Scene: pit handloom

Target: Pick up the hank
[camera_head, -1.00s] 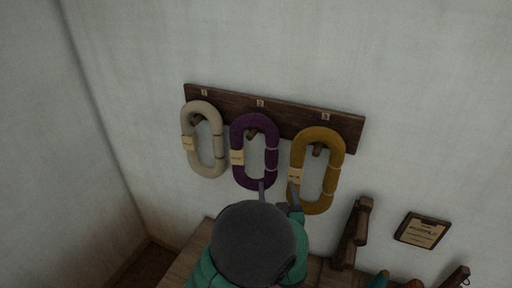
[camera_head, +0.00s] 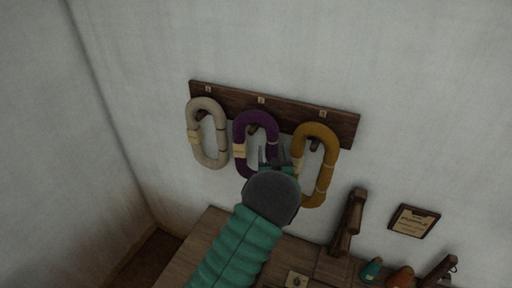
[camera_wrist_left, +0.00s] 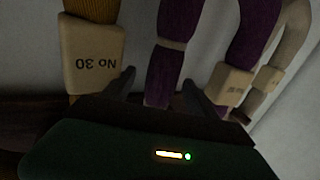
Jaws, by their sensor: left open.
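Three hanks hang on a dark wooden peg rail (camera_head: 285,117) on the wall: a cream one (camera_head: 221,140) at left, a purple one (camera_head: 270,128) in the middle and a mustard one (camera_head: 329,165) at right. My left gripper (camera_head: 270,154) is open at the lower part of the purple hank and hides some of it. In the left wrist view, one strand of the purple hank (camera_wrist_left: 163,78) shows between the two open fingers (camera_wrist_left: 159,82). My right gripper is out of view.
Below the rail is a wooden bench top (camera_head: 205,237) with a small tag (camera_head: 297,280). A wooden bracket (camera_head: 348,222) and a framed placard (camera_head: 414,221) are at right. Teal (camera_head: 371,269) and orange (camera_head: 401,277) items sit at the lower right.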

